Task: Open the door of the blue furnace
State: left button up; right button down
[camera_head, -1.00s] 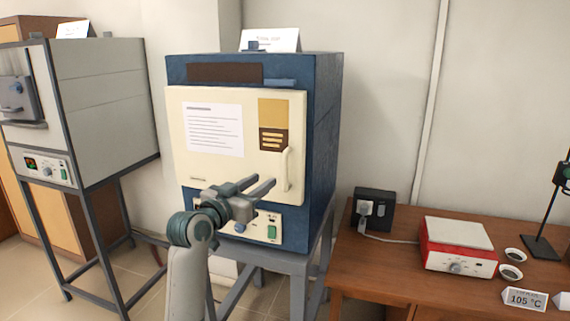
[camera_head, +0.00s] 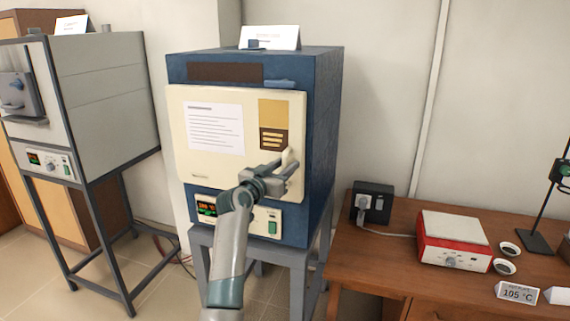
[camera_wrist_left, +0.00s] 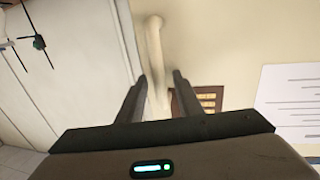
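The blue furnace (camera_head: 325,130) stands on a grey stand, its cream door (camera_head: 210,165) closed. The door's upright pale handle (camera_head: 290,160) is near the door's right edge; its lower part is hidden behind my gripper. My left gripper (camera_head: 279,166) is at the handle. In the left wrist view my left gripper (camera_wrist_left: 157,88) is open, with the handle (camera_wrist_left: 154,50) showing between its two dark fingers. I cannot tell whether either finger touches it. My right gripper is not in view.
A second, grey furnace (camera_head: 105,95) stands on its own frame to the left. To the right is a wooden table (camera_head: 385,265) with a red-and-white device (camera_head: 455,240), small dishes and a black socket box (camera_head: 372,203). A white card (camera_head: 270,37) stands on the blue furnace.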

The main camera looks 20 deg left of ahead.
pick_arm(q)
jog(key=shift+c, duration=0.3)
grip_shut()
